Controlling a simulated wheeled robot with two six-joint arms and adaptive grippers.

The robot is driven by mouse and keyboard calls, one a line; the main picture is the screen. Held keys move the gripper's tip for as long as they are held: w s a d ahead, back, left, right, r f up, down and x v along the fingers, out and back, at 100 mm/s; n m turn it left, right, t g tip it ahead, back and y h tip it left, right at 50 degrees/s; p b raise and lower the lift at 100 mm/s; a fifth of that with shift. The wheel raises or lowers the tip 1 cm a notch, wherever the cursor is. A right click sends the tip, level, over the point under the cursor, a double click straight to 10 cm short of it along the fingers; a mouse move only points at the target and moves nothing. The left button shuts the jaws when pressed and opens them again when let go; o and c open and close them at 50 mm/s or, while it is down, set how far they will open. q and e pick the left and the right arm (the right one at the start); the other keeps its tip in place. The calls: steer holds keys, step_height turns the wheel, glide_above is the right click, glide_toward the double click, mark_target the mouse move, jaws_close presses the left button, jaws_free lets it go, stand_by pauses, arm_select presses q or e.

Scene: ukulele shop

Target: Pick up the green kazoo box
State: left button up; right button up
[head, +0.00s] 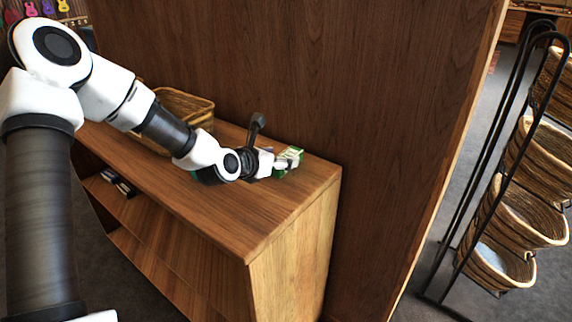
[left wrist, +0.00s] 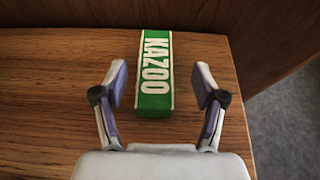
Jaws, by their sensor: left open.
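The green kazoo box (left wrist: 155,75) has white stripes and white "KAZOO" lettering. It lies on the wooden shelf top, and in the head view the box (head: 291,155) shows near the right end of that top. My left gripper (left wrist: 160,80) is open, with its fingers on either side of the near part of the box in the left wrist view. I see gaps between both fingers and the box. In the head view the left gripper (head: 280,165) is at the box and partly covers it. My right gripper is not in view.
The wooden shelf unit (head: 250,225) stands against a tall wooden panel (head: 350,80). A wicker basket (head: 190,105) sits on its top behind my left arm. Small dark items (head: 118,183) lie on the lower shelf. A black rack with wicker baskets (head: 525,215) stands at right.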

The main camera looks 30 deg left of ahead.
mark_target(286, 156)
arm_select(q)
steer(key=x, duration=0.4)
steer(key=shift+a+f, duration=0.25)
steer(key=shift+s+r, duration=0.1)
steer(key=c, duration=1)
steer(key=shift+c, duration=0.2)
steer(key=shift+r, duration=0.1)
